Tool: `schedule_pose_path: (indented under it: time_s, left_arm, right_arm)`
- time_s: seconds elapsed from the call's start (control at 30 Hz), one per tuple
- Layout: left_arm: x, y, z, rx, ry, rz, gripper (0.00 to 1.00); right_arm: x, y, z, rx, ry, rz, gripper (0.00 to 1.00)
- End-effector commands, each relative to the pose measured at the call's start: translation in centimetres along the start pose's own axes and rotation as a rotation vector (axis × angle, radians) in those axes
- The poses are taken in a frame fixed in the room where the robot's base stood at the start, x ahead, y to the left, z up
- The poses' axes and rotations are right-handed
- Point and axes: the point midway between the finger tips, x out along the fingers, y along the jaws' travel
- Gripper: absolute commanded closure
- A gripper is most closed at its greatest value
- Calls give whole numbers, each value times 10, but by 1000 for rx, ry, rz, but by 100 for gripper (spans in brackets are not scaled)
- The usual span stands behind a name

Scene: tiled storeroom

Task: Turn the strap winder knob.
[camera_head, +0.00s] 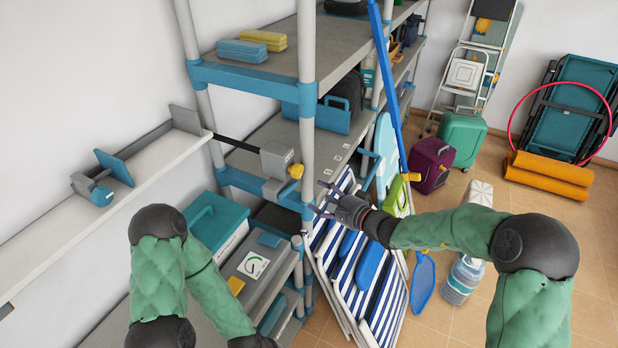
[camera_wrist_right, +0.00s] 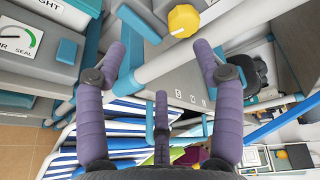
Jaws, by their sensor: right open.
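The strap winder (camera_head: 277,160) is a grey box fixed at the front post of the shelf rack, with a dark strap running left from it. Its yellow lobed knob (camera_head: 296,171) faces right. In the right wrist view the knob (camera_wrist_right: 183,20) shows at the top, beyond my fingers and a little right of centre. My right gripper (camera_head: 322,199) is open and empty, below and to the right of the knob, apart from it. Its purple fingers (camera_wrist_right: 159,50) are spread in the wrist view. My left arm comes in at the bottom left; its gripper is out of the frame.
The rack post (camera_head: 308,90) stands right beside the winder. Striped folding chairs (camera_head: 362,285) lean under my right gripper. A blue pole (camera_head: 388,90) slants behind it. A white wall shelf (camera_head: 100,205) is at left.

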Motion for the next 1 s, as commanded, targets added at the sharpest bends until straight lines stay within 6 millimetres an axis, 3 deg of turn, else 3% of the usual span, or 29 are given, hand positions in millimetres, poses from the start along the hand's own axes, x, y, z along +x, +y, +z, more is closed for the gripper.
schedule_pose_path:
  time_s: [0.13,0.37,0.8,1.0]
  left_arm:
    - [-2,1,0,0,0,0,100]
    - [-2,1,0,0,0,0,100]
    - [-4,2,0,0,0,0,100]
    - [-5,2,0,0,0,0,100]
  right_arm:
    - [5,-19,-6,79,28,-76,32]
    - [19,-23,-8,96,34,-92,32]
    - [85,-28,-10,93,33,-91,32]
    - [105,-30,-11,93,34,-91,32]
